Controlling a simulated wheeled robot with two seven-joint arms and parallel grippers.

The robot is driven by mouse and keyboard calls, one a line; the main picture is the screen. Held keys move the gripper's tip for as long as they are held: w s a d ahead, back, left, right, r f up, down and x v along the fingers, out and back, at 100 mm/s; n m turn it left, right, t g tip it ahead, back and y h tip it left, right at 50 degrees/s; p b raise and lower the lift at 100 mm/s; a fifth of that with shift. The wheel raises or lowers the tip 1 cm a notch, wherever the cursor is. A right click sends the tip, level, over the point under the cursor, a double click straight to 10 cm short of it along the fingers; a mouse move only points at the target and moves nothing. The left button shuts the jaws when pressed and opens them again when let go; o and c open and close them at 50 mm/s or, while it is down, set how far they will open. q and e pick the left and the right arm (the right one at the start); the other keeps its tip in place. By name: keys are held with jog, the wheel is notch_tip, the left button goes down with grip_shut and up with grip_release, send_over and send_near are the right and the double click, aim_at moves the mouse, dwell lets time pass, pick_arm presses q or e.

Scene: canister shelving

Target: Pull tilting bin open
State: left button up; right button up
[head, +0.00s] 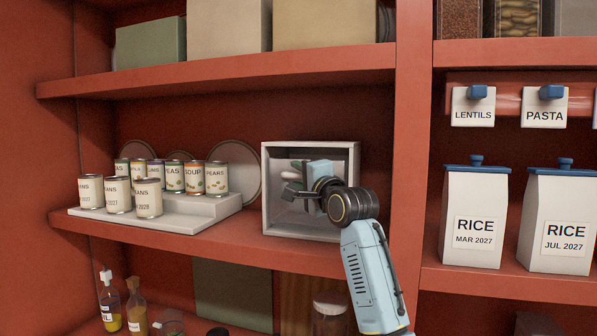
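The bin (265,205) is a pale grey, square-framed box on the middle red shelf, just left of the upright post. Its front shows a grey, glossy inside or panel; I cannot tell whether it is tilted. My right gripper (288,184), on a light blue arm with a dark round wrist, is in front of the bin and hides much of its middle and right. Its dark fingers point left and look apart, with nothing clearly between them. I cannot tell whether they touch the bin. My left gripper is not in view.
Several labelled cans (148,198) stand on a white stepped riser (190,214) left of the bin, with round plates behind. The red post (412,150) is close on the right. White rice canisters (473,215) stand beyond it. Bottles (110,305) and jars are below.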

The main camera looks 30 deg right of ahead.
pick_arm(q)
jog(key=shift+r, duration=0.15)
pick_arm(e)
jog(key=shift+w, duration=0.35)
grip_shut()
jog(key=shift+d, duration=0.1)
